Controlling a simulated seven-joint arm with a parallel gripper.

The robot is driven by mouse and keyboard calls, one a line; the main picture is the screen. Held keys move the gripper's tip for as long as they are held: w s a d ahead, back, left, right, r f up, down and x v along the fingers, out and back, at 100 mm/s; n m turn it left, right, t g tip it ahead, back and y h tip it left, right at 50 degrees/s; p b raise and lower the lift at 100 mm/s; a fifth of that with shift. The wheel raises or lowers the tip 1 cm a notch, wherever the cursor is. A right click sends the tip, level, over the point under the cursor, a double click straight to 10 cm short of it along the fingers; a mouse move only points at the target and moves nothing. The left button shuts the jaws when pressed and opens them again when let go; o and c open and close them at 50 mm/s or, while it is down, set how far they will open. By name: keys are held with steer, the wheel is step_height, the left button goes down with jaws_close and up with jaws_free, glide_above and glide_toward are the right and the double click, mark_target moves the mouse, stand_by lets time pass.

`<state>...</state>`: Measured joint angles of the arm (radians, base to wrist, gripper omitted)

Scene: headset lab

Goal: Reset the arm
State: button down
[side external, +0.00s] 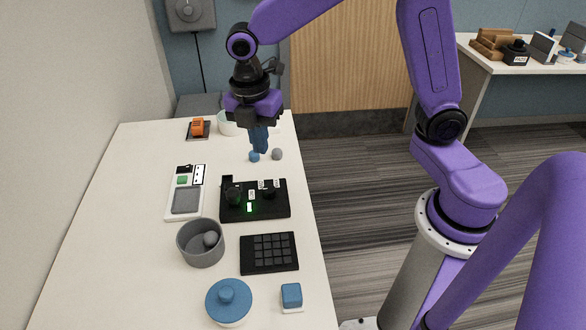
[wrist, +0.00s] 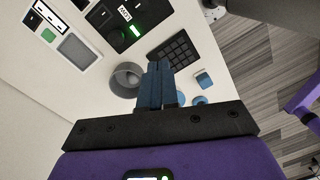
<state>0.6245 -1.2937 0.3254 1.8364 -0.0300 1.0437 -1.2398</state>
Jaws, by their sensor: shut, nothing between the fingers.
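My gripper (side external: 260,141) hangs from my purple arm above the far right part of the white table, pointing down. Its blue fingers are shut with nothing between them. The fingers also show in the wrist view (wrist: 155,84), pressed together above the table. In the side view a small blue ball (side external: 254,156) and a small grey ball (side external: 277,154) appear close to the fingertips. I cannot tell whether the fingers touch the blue ball.
A black panel (side external: 255,213) with a green light, a keypad (side external: 269,253), a grey bowl (side external: 196,252) with a ball, a blue-lidded pot (side external: 229,302) and a blue block (side external: 291,296) stand nearer. An orange item (side external: 197,127) and white bowl (side external: 228,124) stand farther back. The table's left side is clear.

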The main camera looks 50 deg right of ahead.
steer(key=s+d+m, duration=0.4)
steer(key=s, duration=0.7)
steer(key=s+d+r+m+y, duration=0.1)
steer(key=s+d+m, duration=0.2)
steer(key=s, duration=0.7)
steer(key=shift+s+d+m+t, duration=0.3)
steer(key=shift+s+d+m, duration=0.1)
steer(key=shift+m, duration=0.8)
